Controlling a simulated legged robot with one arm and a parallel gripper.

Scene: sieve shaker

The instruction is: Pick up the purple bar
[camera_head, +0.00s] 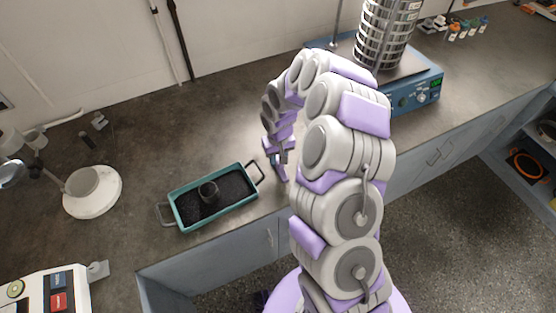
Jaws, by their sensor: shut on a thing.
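My gripper (278,160) reaches down over the counter, just right of the teal tray's handle. It is shut on a small purple piece, the purple bar (283,174), which shows just below the fingers. The bar is small and partly hidden by the gripper, and I cannot tell whether it touches the counter.
A teal tray (236,206) of dark grains with a dark round piece (209,193) stands left of my gripper. A sieve shaker (420,93) stands behind my arm at right. A white round base (92,192) and a white device (45,292) stand left. Counter behind the tray is clear.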

